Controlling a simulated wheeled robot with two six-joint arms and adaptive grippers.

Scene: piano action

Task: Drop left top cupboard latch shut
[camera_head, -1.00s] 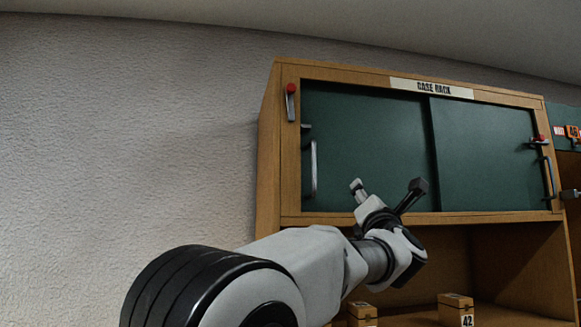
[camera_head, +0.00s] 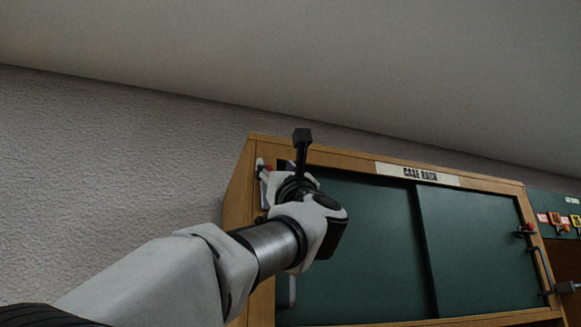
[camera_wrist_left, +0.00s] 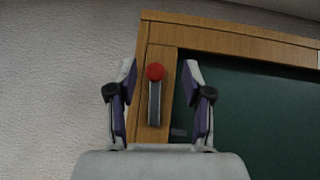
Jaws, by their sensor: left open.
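The left top cupboard latch (camera_wrist_left: 154,103) is a grey bar standing vertical on the cupboard's left wooden post, with a red knob (camera_wrist_left: 155,72) at its upper end. In the head view it is mostly hidden by my gripper. My right gripper is not in view.
The "CASE RACK" cupboard (camera_head: 345,165) has two green sliding doors. A second red-knobbed latch (camera_head: 527,229) and a bar handle (camera_head: 542,268) are at its right side. Bare wall (camera_head: 110,170) lies to the left, the ceiling (camera_head: 350,70) above.

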